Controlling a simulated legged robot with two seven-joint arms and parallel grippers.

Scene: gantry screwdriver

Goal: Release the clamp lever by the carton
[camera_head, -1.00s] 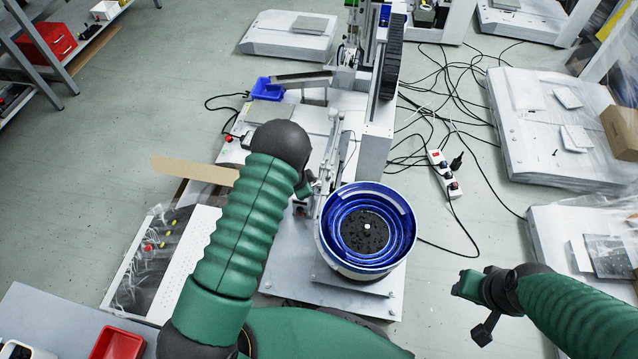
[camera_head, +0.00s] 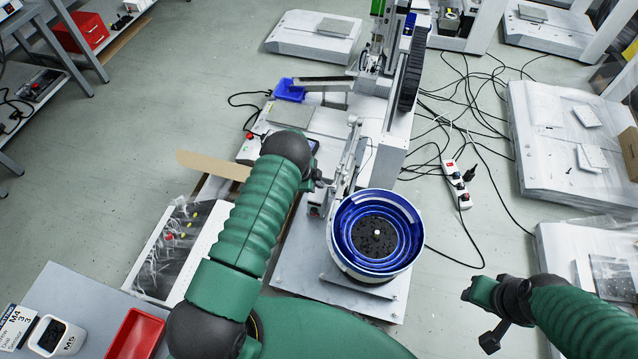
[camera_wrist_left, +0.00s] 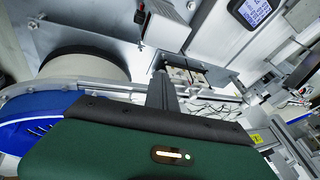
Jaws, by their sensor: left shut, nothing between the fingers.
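My left gripper (camera_head: 318,180) is shut and empty. It is beside the metal feeder rail, just left of and above the blue bowl (camera_head: 352,232). In the left wrist view its dark finger (camera_wrist_left: 160,92) points at metal brackets. An upright metal piece with a pale ball knob (camera_head: 352,121) stands beyond the gripper; I cannot tell whether it is the clamp lever. A brown carton (camera_head: 630,152) is at the far right edge, far from the gripper. My right gripper (camera_head: 478,290) hangs low at the right, its jaws too unclear to read.
A brown flat board (camera_head: 213,165) juts out left of my left arm. A red bin (camera_head: 134,334) sits at the lower left. Black cables and a white power strip (camera_head: 458,184) lie on the floor to the right. A small display (camera_wrist_left: 254,8) shows in the wrist view.

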